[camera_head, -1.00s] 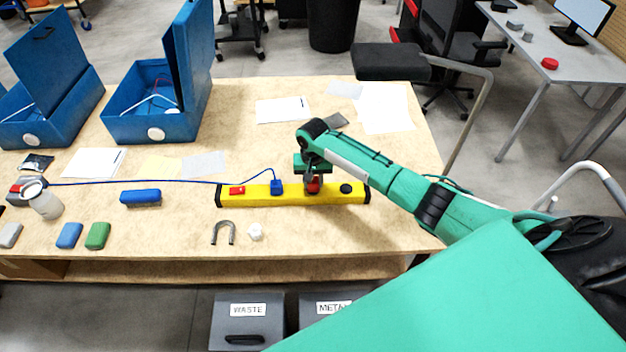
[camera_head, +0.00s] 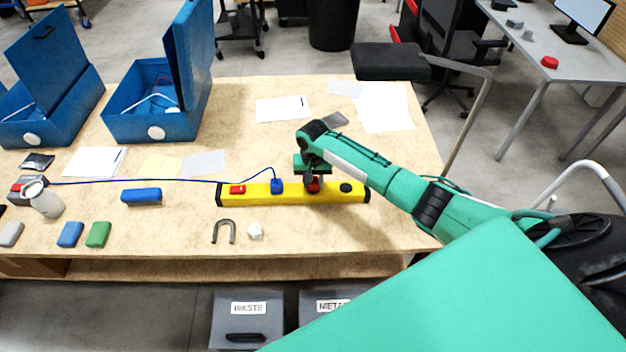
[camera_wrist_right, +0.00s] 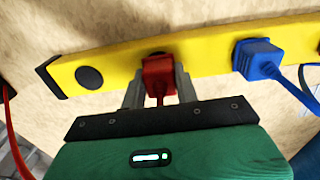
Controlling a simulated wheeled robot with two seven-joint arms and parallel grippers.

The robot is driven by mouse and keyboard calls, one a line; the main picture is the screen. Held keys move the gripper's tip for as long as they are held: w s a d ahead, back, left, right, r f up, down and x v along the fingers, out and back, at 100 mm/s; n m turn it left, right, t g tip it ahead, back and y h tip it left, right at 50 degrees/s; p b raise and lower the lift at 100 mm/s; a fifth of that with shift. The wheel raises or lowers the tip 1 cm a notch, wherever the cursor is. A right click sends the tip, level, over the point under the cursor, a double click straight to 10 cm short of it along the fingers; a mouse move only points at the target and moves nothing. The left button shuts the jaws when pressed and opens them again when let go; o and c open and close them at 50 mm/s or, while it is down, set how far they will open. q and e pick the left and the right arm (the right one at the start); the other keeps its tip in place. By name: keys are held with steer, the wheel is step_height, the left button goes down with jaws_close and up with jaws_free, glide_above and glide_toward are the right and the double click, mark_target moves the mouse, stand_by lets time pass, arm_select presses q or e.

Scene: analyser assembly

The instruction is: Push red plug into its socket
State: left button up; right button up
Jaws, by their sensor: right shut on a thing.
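The yellow power strip (camera_head: 293,193) lies on the wooden table in the head view; it also crosses the right wrist view (camera_wrist_right: 203,45). My right gripper (camera_head: 313,182) is over the strip, pointing down. In the wrist view the right gripper (camera_wrist_right: 158,82) is shut on the red plug (camera_wrist_right: 158,72), with a finger on each side. The plug is at a socket on the strip, between the blue plug (camera_wrist_right: 258,60) and an empty round socket (camera_wrist_right: 89,77). Its contact with the socket is partly hidden, so its depth cannot be told. My left gripper is out of view.
A red switch (camera_head: 237,189) sits at the strip's left end. The blue plug's cable runs left across the table. A grey horseshoe magnet (camera_head: 223,231) and a white piece (camera_head: 255,231) lie in front. Blue boxes (camera_head: 150,120) stand at the back left.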

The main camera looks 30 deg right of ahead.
steer(key=shift+f, duration=0.3)
steer(key=o, duration=1)
step_height(320, 180, up, 14)
steer(key=b, duration=0.3)
steer(key=shift+f, duration=0.1)
